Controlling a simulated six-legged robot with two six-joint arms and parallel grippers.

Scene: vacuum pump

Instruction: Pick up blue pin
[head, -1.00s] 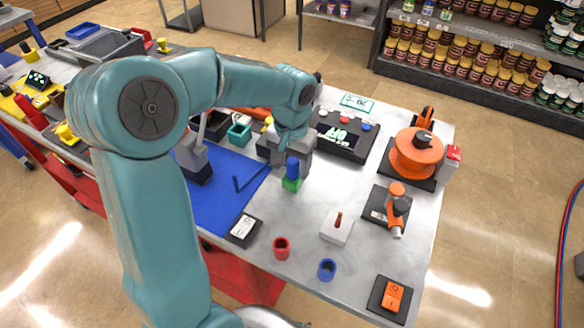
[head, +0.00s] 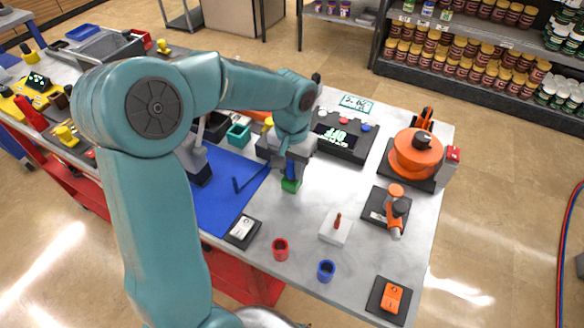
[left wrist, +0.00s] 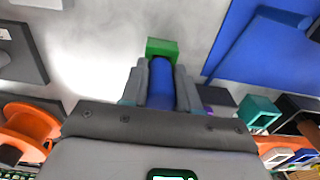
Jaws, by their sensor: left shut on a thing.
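The blue pin (head: 291,170) stands upright at the green block (head: 291,185) on the grey table, right of the blue mat. My left gripper (head: 290,168) comes down over it from above. In the left wrist view the two fingers are closed on either side of the blue pin (left wrist: 160,82), and the green block (left wrist: 162,47) shows just beyond the fingertips. Whether the pin's lower end is still inside the block is hidden. My right gripper is not in view.
The blue mat (head: 222,205) lies left of the pin. A black box with a lit display (head: 341,135) stands behind it. A red ring (head: 280,249), a blue ring (head: 326,270) and a white block with a red peg (head: 335,228) stand in front. Bare table lies between them.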

